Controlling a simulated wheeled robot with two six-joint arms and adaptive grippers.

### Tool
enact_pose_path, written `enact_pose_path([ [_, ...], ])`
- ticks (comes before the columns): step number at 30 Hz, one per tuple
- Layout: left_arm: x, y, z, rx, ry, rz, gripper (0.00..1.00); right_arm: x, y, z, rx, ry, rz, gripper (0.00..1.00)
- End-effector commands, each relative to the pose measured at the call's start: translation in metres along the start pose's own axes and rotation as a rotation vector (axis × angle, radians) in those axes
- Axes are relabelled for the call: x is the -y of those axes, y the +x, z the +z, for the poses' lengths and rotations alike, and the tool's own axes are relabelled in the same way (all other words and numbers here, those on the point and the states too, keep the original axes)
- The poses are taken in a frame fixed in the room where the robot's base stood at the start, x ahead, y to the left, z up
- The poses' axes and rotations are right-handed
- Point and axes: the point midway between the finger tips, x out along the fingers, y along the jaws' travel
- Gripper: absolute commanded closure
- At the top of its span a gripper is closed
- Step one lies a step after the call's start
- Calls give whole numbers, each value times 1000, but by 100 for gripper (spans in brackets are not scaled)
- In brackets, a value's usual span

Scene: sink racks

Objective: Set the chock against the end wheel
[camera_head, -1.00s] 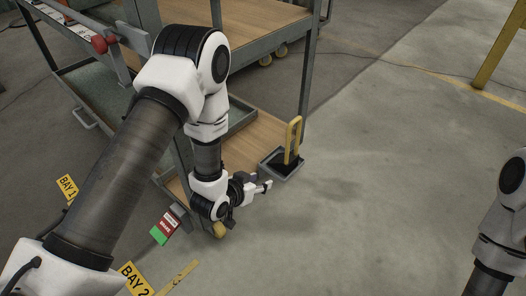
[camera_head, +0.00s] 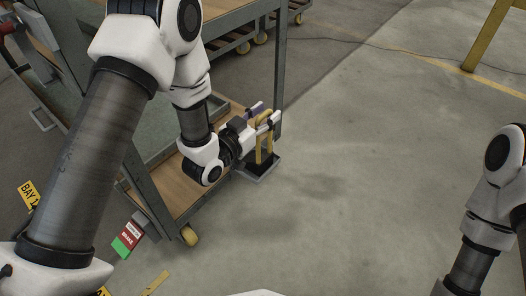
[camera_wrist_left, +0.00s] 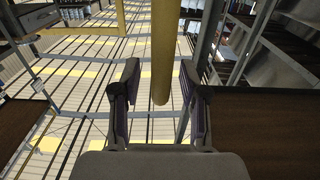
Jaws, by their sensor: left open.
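The chock has a black base (camera_head: 259,168) and an upright yellow loop handle (camera_head: 259,150). It sits in a shallow grey holder at the low corner of the cart. My left gripper (camera_head: 266,112) is open at the handle's upper part. In the left wrist view one yellow bar of the handle (camera_wrist_left: 163,50) stands between the two open fingers, with gaps on both sides. The cart's end wheel (camera_head: 189,236) is yellow and rests on the floor at the near corner. My right gripper is out of view; only part of that arm shows at the right edge.
The grey cart frame (camera_head: 153,207) with a wooden lower deck stands at left. A red and green tag (camera_head: 127,239) hangs by its near corner. Yellow bay signs (camera_head: 29,193) lie at left. The concrete floor (camera_head: 370,140) is clear to the right.

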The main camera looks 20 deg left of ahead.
Motion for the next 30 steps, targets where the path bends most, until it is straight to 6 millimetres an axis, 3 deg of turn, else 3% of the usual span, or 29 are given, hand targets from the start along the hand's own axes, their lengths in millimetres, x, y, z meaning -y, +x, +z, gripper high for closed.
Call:
enact_pose_path([
  [2,0,0,0,0,0,0,60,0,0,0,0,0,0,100],
  [5,0,0,0,0,0,0,95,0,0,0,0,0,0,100],
  [6,0,0,0,0,0,0,100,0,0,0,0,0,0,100],
  [19,1,1,-10,-5,1,-1,100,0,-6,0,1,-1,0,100],
  [30,1,1,-86,-5,1,-1,100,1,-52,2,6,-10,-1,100],
])
